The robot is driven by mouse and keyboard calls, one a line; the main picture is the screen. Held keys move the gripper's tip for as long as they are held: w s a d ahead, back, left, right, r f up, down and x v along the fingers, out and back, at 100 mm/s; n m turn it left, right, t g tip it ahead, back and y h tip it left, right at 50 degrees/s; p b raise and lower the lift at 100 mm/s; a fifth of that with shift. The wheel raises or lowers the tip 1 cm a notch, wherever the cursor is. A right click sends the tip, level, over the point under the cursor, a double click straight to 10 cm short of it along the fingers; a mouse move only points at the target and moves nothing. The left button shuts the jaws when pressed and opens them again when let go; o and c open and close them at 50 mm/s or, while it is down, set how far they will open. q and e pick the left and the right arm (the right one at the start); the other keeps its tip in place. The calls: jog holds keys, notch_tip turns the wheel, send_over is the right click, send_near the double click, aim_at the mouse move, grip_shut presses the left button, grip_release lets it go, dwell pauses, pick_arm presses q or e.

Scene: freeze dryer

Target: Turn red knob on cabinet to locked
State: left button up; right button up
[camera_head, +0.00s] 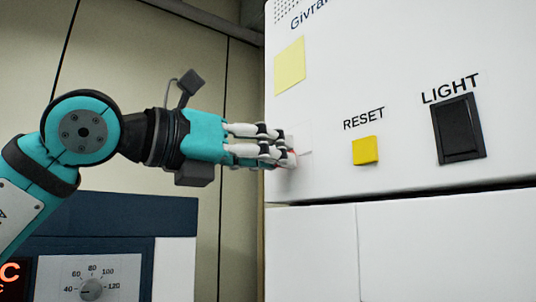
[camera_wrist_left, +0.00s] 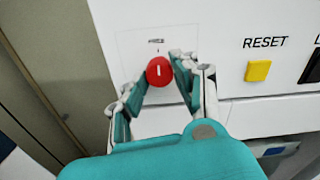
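The red knob (camera_wrist_left: 159,71) shows in the left wrist view on the white cabinet front (camera_wrist_left: 225,25), with a white mark on its face that looks upright. Small print sits above it, too small to read. My left gripper (camera_head: 287,153) reaches the cabinet front from the left in the head view; only a sliver of red shows at its fingertips. In the left wrist view the fingers of my left gripper (camera_wrist_left: 157,82) lie on both sides of the knob, close to it. I cannot tell whether they touch it. My right gripper is not in view.
Right of the knob are a yellow RESET button (camera_head: 366,150) and a black LIGHT switch (camera_head: 459,128). A yellow note (camera_head: 290,66) is above. A dark blue device with a grey dial (camera_head: 91,289) stands at lower left. The beige wall is behind.

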pick_arm(q)
grip_shut()
jog(key=shift+m, duration=0.3)
jog(key=shift+r+m+p, duration=0.1)
jog(key=shift+m+p, duration=0.55)
jog(key=shift+m, duration=7.95)
jog(key=o, duration=0.7)
grip_release()
